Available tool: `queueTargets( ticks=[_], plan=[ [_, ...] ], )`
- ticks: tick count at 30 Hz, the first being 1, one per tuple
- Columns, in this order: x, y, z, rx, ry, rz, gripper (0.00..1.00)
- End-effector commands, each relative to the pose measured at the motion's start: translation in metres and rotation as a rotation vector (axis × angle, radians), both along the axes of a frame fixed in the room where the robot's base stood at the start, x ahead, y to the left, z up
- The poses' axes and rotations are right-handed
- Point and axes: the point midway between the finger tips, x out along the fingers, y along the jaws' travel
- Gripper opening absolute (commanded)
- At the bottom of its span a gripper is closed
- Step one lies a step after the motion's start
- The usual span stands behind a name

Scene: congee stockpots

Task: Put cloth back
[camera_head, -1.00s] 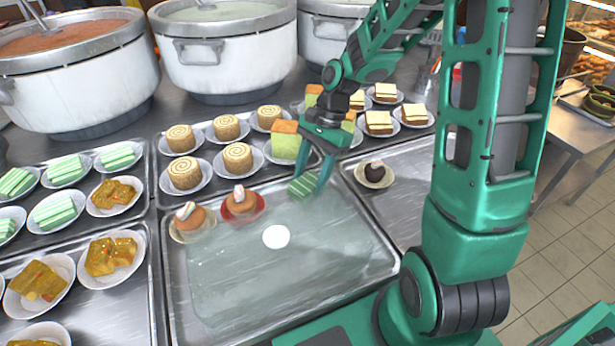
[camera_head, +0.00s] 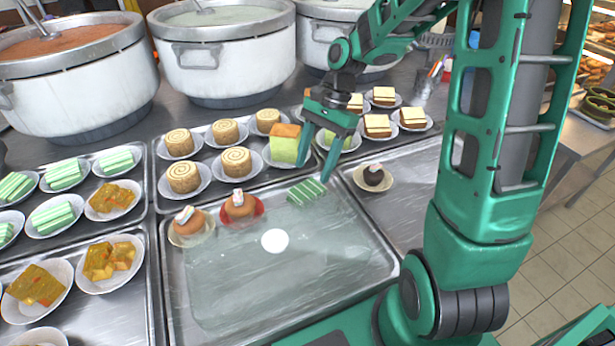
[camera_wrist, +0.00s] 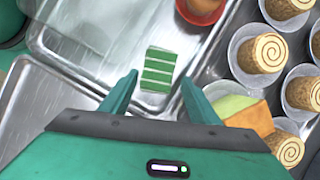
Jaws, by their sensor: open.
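The small green-and-white striped piece, apparently the cloth (camera_head: 307,191), lies at the back right of the large metal tray (camera_head: 290,295), with no plate under it. It also shows in the wrist view (camera_wrist: 158,69), just beyond and between my fingertips. My gripper (camera_head: 316,165) is open and empty, pointing down above the cloth. Its fingers (camera_wrist: 160,88) are spread wider than the cloth and appear clear of it.
Two brown cakes on saucers (camera_head: 239,206) and a white disc (camera_head: 275,240) are on the same tray. Swiss rolls (camera_head: 183,177) and a green-orange cake (camera_head: 285,144) stand close behind. A dark cake (camera_head: 373,175) is to the right. Large stockpots (camera_head: 225,55) line the back. The tray's front is clear.

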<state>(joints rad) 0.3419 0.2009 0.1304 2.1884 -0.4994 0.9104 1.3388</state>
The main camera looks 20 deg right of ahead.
Motion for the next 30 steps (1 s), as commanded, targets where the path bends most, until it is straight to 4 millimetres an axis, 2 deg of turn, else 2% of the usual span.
queueTargets(
  ticks=[3, 9, 14, 20, 25, 30],
  plan=[
    [0.004, -0.009, 0.023, 0.000, -0.003, -0.001, 0.56],
    [0.009, -0.019, 0.050, 0.001, -0.002, -0.001, 0.56],
    [0.010, -0.023, 0.061, 0.000, 0.000, 0.001, 0.56],
    [0.009, -0.024, 0.064, -0.003, -0.002, 0.004, 0.56],
    [-0.010, -0.037, 0.068, -0.045, -0.048, 0.055, 0.56],
    [-0.055, -0.068, 0.076, -0.129, -0.130, 0.175, 0.56]
  ],
)
